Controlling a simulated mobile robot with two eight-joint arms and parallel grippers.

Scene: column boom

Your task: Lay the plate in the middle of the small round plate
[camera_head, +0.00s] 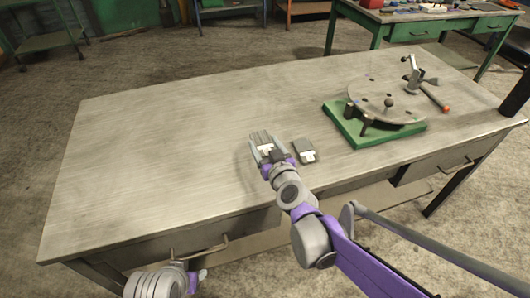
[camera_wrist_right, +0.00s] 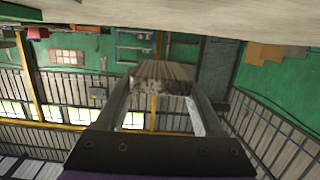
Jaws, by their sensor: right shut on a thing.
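My right gripper (camera_head: 262,143) is low over the workbench near its front middle, shut on a grey plate (camera_wrist_right: 163,76). In the right wrist view the plate sits between the two fingers, its rough grey edge facing the camera. The small round plate (camera_head: 372,92) is a grey disc with holes and a central knob, on a green base (camera_head: 345,125) at the right of the bench. The held plate is well apart from it, to its left. My left gripper (camera_head: 197,280) shows only partly at the bottom left, below the bench front; its jaws are unclear.
A second small grey plate (camera_head: 305,151) with a whitish patch lies just right of my right gripper. The left and middle of the workbench (camera_head: 160,150) are clear. Another green table (camera_head: 430,28) stands behind.

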